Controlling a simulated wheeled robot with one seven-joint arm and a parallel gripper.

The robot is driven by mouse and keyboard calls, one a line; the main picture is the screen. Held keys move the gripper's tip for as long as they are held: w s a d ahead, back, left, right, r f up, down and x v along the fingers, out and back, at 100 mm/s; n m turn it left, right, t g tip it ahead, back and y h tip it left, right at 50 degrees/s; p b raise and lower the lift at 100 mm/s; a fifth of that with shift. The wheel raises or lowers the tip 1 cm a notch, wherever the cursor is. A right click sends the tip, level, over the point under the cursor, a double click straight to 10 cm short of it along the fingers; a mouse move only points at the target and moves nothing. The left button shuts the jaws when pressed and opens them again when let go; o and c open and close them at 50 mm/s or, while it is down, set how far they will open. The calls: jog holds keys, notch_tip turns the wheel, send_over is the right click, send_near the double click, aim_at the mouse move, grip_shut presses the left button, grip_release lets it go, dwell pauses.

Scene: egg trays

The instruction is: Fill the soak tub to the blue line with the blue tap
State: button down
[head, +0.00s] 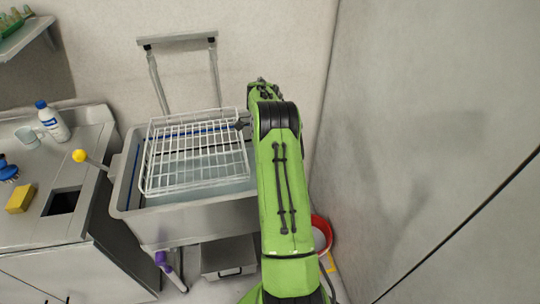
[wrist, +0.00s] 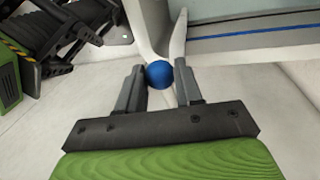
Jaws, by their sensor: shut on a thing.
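The soak tub (head: 185,222) is a grey basin in the middle of the head view. Pale water shows in it under a white wire rack (head: 195,153). The blue line (head: 185,132) runs along its far inner wall, with the water surface below it there. The line also shows in the wrist view (wrist: 255,31). In the wrist view my gripper (wrist: 160,76) is shut on a round blue knob (wrist: 159,73), the blue tap's handle, beside the tub wall. In the head view my green arm hides the gripper and knob.
A yellow-knobbed lever (head: 80,156) stands left of the tub, near a counter with a yellow sponge (head: 20,199) and a white bottle (head: 52,122). A purple-handled part (head: 162,259) hangs below the tub. A red-rimmed bucket (head: 321,233) stands right of my arm.

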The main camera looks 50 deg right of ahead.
jog(key=c, duration=0.8)
grip_release()
jog(key=shift+o, duration=0.2)
jog(key=shift+r, duration=0.1)
notch_tip(320, 180, up, 15)
jog(key=w+d+p, duration=0.2)
jog(key=p, duration=0.4)
jog(key=shift+w+r, duration=0.15)
jog(key=shift+r, duration=0.05)
